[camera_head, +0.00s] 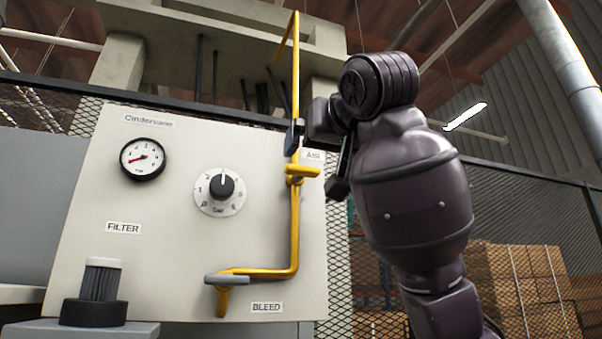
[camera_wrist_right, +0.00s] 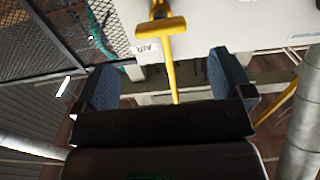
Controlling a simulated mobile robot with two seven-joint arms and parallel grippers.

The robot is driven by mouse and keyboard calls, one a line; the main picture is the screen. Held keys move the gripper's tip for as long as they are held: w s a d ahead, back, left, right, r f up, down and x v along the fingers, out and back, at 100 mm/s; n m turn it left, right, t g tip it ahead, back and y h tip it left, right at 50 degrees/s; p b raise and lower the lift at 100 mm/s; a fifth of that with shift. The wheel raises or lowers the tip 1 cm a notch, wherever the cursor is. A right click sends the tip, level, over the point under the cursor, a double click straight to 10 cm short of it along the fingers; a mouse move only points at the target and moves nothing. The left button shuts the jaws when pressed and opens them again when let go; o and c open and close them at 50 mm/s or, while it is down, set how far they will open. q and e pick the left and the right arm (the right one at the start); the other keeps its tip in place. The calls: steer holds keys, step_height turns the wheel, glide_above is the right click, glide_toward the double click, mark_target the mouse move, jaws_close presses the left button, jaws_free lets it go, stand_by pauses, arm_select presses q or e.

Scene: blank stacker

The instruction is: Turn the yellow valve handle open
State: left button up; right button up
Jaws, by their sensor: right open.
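The yellow valve handle (camera_head: 304,171) is a short bar lying crosswise on the vertical yellow pipe (camera_head: 295,225), beside the AIR label. In the right wrist view the handle (camera_wrist_right: 160,27) shows as a crossbar beyond the fingertips, with the pipe running between the fingers. My right gripper (camera_head: 316,162) is open, with one dark finger in front of the pipe just above the handle and the other to the handle's right. In the wrist view both blue-grey fingers of the gripper (camera_wrist_right: 165,82) are apart with nothing held. My left gripper is out of view.
The pale panel (camera_head: 100,190) carries a gauge (camera_head: 142,159), a dial (camera_head: 221,188) and a grey lever (camera_head: 226,279) by the BLEED label. A filter (camera_head: 97,292) stands at lower left. Mesh fence (camera_head: 510,200) and stacked boxes (camera_head: 515,275) are behind at right.

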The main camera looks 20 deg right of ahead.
mark_target(304, 169)
steer(key=w+p, duration=0.2)
steer(key=w, duration=0.7)
steer(key=shift+w+a, duration=0.2)
steer(key=shift+w+p, duration=0.4)
steer(key=shift+w, duration=0.25)
steer(key=shift+f, duration=0.1)
steer(key=c, duration=0.9)
